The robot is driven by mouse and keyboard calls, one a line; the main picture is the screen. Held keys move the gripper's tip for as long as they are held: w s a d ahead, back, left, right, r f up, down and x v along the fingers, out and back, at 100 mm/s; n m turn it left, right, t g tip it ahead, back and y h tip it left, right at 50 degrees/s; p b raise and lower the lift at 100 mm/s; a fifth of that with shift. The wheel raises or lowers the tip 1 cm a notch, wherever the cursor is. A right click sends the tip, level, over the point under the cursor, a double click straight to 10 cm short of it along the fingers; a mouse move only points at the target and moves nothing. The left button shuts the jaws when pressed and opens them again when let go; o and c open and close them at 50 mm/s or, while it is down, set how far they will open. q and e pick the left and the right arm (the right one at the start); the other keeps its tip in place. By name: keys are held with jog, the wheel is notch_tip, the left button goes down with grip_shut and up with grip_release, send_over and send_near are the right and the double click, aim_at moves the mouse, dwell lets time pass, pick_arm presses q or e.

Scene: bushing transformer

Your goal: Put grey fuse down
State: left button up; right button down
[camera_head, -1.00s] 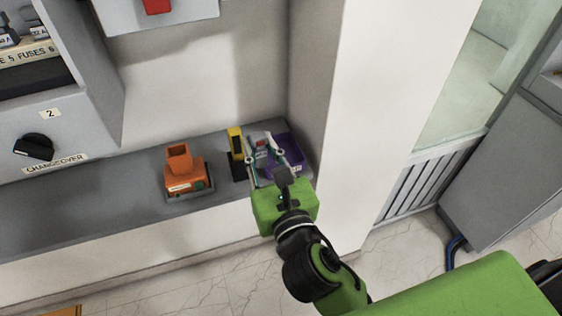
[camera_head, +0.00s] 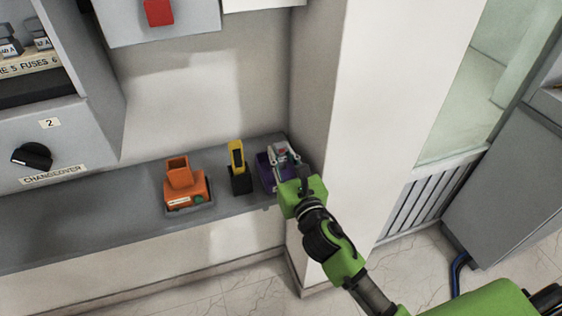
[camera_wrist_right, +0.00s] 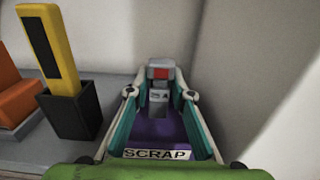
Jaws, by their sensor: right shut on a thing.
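In the head view my right gripper (camera_head: 284,158) and the fuse are at the bin (camera_head: 264,172), at the right end of the shelf. I cannot tell whether the fuse touches the bin's floor. My left gripper is not in view.
On the grey shelf (camera_head: 110,215), a yellow tester (camera_head: 237,153) stands in a black holder (camera_head: 241,182) left of the bin. An orange device (camera_head: 183,184) is further left. A wall corner stands close right of the bin. The shelf's left part is clear.

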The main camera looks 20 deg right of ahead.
jog(key=shift+f, duration=0.8)
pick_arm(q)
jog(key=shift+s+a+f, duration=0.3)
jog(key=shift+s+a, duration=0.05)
pick_arm(e)
jog(key=shift+a+f, duration=0.1)
jog(key=shift+f, duration=0.05)
jog(key=shift+f, duration=0.2)
jog(key=c, duration=1.8)
grip_release()
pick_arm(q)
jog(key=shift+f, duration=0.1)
pick_arm(e)
jog(key=shift+r, duration=0.1)
